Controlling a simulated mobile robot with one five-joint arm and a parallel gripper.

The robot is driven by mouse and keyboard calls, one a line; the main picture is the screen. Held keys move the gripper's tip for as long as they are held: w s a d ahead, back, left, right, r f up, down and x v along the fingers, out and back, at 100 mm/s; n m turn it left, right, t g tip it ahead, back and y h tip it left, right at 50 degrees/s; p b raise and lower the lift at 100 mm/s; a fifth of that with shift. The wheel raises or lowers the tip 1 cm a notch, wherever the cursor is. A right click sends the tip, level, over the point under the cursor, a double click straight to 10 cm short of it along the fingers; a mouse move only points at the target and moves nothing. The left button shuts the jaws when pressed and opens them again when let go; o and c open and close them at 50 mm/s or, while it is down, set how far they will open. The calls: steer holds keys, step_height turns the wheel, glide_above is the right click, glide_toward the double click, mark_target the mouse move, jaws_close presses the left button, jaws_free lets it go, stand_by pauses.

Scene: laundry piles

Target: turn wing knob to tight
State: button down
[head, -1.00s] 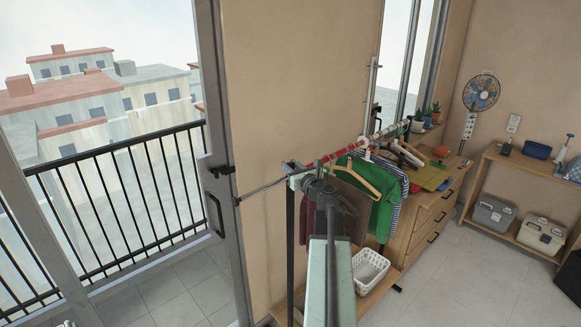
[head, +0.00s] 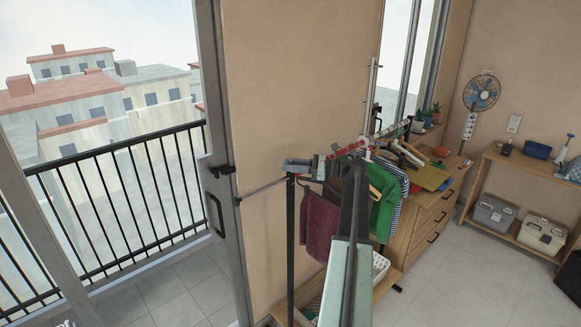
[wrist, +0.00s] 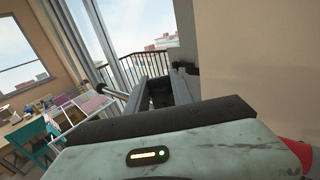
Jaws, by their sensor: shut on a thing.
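In the head view my arm and gripper cover the knob. The rack's dark post (head: 290,250) stands upright below, with its end cap (head: 296,166) on top.
A maroon cloth (head: 319,228) and a green shirt (head: 385,213) hang close by my arm. A white basket (head: 380,266) stands below. The balcony door frame (head: 222,190) and the bare wall (head: 290,80) are to the left and behind. Open floor lies at the right.

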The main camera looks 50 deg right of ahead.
steer(key=shift+n+g+y, duration=1.9)
steer(key=shift+g+y, duration=0.2)
steer(key=shift+g, duration=0.3)
steer(key=c, duration=1.1)
jaws_free()
